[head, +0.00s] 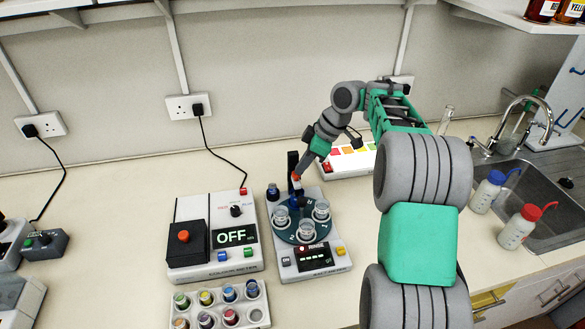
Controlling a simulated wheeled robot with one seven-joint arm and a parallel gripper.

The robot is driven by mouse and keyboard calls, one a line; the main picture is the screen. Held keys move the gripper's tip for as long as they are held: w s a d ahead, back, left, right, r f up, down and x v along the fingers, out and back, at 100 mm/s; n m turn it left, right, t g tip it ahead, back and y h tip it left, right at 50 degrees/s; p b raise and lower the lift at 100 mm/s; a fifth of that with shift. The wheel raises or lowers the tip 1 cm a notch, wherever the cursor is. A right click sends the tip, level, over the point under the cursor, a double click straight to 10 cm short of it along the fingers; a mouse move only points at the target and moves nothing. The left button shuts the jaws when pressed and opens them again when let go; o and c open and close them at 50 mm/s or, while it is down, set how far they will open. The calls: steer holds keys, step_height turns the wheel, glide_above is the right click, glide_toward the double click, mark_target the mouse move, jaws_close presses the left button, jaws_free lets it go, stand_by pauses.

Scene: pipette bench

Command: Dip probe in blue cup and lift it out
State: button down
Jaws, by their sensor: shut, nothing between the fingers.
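My gripper (302,169) reaches down from the upper right to the back of a carousel meter. It is small here; its fingers are shut and empty. Its tips are close to an orange-red part (296,178) beside a black post (293,160); I cannot tell whether they touch. The carousel (286,233) is a dark teal disc carrying several clear cups, such as the front one (306,229). A dark blue shape (299,200) is at the disc's back, below the orange-red part. I cannot make out the probe's tip or which cup is the blue one.
The meter's display (313,257) reads RINSE. Left of it stands a colour meter (217,232) showing OFF. A rack (262,312) of several coloured pots is in front. A lit colour panel (350,160) stands behind right. Two wash bottles (519,227) are by the sink.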

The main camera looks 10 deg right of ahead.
steer(key=shift+d+r, duration=0.1)
steer(key=shift+r, duration=0.15)
steer(key=d, duration=0.1)
steer(key=s+d+r+p, duration=0.1)
steer(key=shift+d, duration=0.3)
steer(key=p+v, duration=0.2)
steer(key=v, duration=0.5)
steer(key=shift+d+r+p, duration=0.2)
steer(key=shift+r+p, duration=0.1)
steer(key=shift+p, duration=0.1)
steer(key=shift+s, duration=0.1)
